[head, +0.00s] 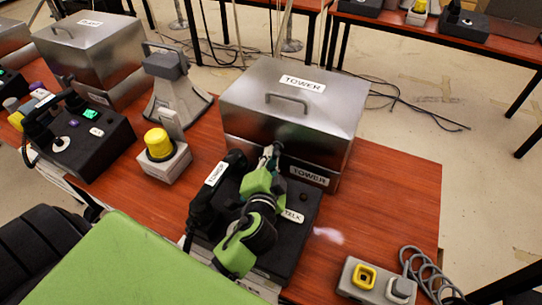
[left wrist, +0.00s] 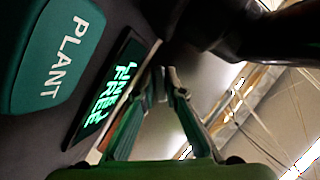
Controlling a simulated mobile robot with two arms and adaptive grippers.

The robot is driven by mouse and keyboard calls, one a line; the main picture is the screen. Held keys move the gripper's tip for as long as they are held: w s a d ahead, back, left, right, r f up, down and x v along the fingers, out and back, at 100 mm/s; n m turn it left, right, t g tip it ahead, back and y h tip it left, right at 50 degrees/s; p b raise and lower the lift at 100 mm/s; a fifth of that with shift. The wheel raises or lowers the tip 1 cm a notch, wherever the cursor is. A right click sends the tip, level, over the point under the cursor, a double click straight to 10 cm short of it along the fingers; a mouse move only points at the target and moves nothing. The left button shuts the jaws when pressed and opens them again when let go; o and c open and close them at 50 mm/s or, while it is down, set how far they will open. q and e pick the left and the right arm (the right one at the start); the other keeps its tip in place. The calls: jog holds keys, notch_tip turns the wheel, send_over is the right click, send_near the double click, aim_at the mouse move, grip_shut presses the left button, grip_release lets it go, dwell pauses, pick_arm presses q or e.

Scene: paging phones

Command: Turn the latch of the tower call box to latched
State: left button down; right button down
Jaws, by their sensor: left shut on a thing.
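The tower call box (head: 330,122) is a metal box with a lid, a handle on top and TOWER labels. It stands at the back of the wooden table, lid down. My left gripper (head: 271,155) is at its front face, above the black phone panel (head: 300,233). The gripper is shut on what appears to be the latch, which the fingers cover, so its angle cannot be told. In the left wrist view the two fingers (left wrist: 165,78) come close together in front of the grey metal wall (left wrist: 205,68). My right gripper is not in view.
A black handset (head: 208,195) lies left of my gripper. A yellow button on a grey base (head: 165,160) and a grey speaker (head: 170,85) stand further left. A grey yellow-buttoned unit (head: 365,278) is front right. The wrist view shows a teal PLANT button (left wrist: 55,60) and lit display (left wrist: 112,92).

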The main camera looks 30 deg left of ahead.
pick_arm(q)
jog(key=shift+r+n+h+p, duration=0.2)
jog(key=shift+n+h+p, duration=0.3)
jog(key=shift+n+p, duration=0.45)
jog(key=n+h+p, duration=0.2)
jog(key=n+p, duration=0.1)
jog(key=p, duration=0.2)
jog(key=shift+r+g+p, duration=0.1)
jog(key=shift+g+p, duration=0.2)
jog(key=shift+g, duration=0.1)
jog(key=shift+f+n+h+p, duration=0.2)
jog(key=shift+n+h+p, duration=0.8)
jog(key=shift+n+p, duration=0.2)
jog(key=c, duration=2.4)
grip_release()
jog(key=shift+o, duration=0.2)
